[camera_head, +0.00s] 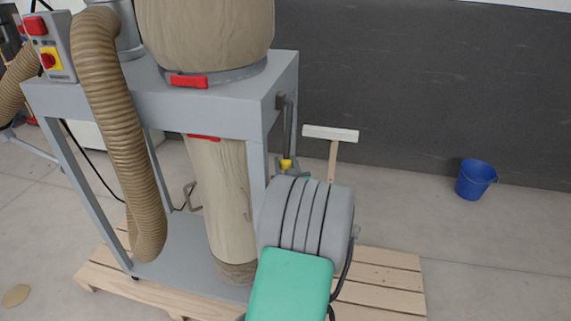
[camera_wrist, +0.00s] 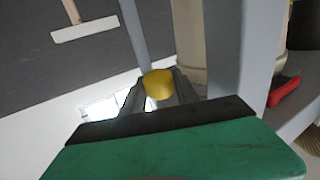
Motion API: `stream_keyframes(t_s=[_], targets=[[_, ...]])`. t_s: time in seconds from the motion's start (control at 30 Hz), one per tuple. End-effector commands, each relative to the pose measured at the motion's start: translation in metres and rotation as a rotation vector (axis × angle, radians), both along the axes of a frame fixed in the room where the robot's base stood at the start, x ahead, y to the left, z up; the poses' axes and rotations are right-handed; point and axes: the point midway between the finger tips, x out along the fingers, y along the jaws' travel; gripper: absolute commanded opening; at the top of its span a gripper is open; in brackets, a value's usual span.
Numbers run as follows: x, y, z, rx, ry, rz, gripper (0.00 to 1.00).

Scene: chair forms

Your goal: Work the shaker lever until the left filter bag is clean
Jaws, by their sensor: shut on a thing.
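The shaker lever (camera_head: 288,130) is a grey bent bar on the right side of the grey frame. It hangs down and ends in a yellow knob (camera_head: 286,164). My gripper (camera_head: 288,170) is shut on the knob; in the wrist view the yellow knob (camera_wrist: 158,84) sits between the dark fingers. An upper beige bag (camera_head: 205,35) stands on top of the frame, its top cut off. A lower beige bag (camera_head: 222,190) hangs beneath, brownish near its base and partly hidden by the frame's leg. I cannot tell which one is the left filter bag.
A ribbed brown hose (camera_head: 120,130) runs down the left front of the frame (camera_head: 205,112). A switch box (camera_head: 48,45) is at upper left. A wooden pallet (camera_head: 385,275) lies underneath. A broom (camera_head: 331,135) leans behind my arm. A blue bucket (camera_head: 475,180) stands on open floor.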

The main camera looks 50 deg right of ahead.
Motion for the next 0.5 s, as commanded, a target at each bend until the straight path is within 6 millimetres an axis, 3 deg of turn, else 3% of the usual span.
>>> stream_keyframes(t_s=[0.3, 0.5], targets=[[-0.0001, 0.0001, 0.0001, 0.000, 0.000, 0.000, 0.01], [-0.0001, 0.0001, 0.0001, 0.000, 0.000, 0.000, 0.00]])
